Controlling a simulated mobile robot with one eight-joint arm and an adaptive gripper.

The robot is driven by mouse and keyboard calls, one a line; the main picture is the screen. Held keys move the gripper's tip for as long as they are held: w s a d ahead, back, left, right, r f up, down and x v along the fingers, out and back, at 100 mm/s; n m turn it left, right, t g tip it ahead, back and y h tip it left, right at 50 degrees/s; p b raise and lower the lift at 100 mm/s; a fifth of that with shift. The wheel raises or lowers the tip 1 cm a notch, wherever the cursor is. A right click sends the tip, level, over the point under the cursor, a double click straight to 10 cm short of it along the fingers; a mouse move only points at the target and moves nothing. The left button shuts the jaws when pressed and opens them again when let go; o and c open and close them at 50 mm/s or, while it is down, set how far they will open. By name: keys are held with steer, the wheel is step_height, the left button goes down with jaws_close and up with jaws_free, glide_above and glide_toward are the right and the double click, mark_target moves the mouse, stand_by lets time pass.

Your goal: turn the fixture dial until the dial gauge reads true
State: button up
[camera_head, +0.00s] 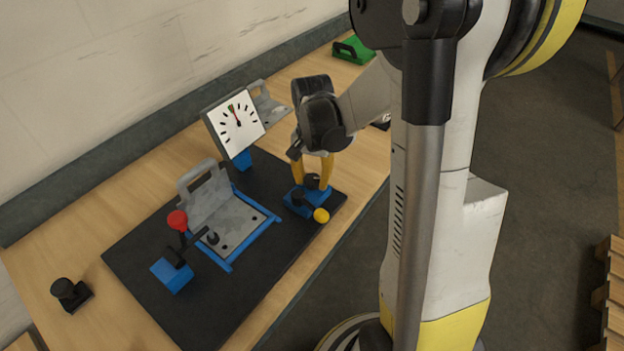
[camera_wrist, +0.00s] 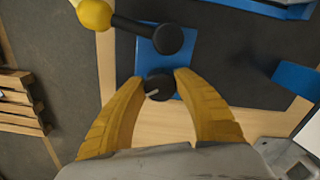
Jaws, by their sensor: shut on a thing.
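The dial gauge (camera_head: 250,130) stands behind the black mat, with a white face and black ticks. Its needle points up and slightly left, at or very near a small green mark; the exact alignment is too small to tell. The fixture dial (camera_wrist: 158,88) is a black round knob with a pale line, on a blue block (camera_wrist: 150,57). It also shows in the head view (camera_head: 312,180). My gripper (camera_head: 313,178) points down with its yellow fingers shut on the dial, one on each side in the wrist view (camera_wrist: 159,86).
A yellow-balled lever (camera_head: 321,215) sits right beside the dial. A grey plate fixture (camera_head: 232,222) with blue rails and a red-knobbed lever (camera_head: 177,221) stand on the black mat (camera_head: 145,249). A black knob (camera_head: 68,291) and green part (camera_head: 354,49) lie on the wooden table.

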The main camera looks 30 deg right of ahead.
mark_target(312, 179)
steer(key=shift+n, duration=0.6)
steer(key=o, duration=1.2)
step_height(312, 179, up, 12)
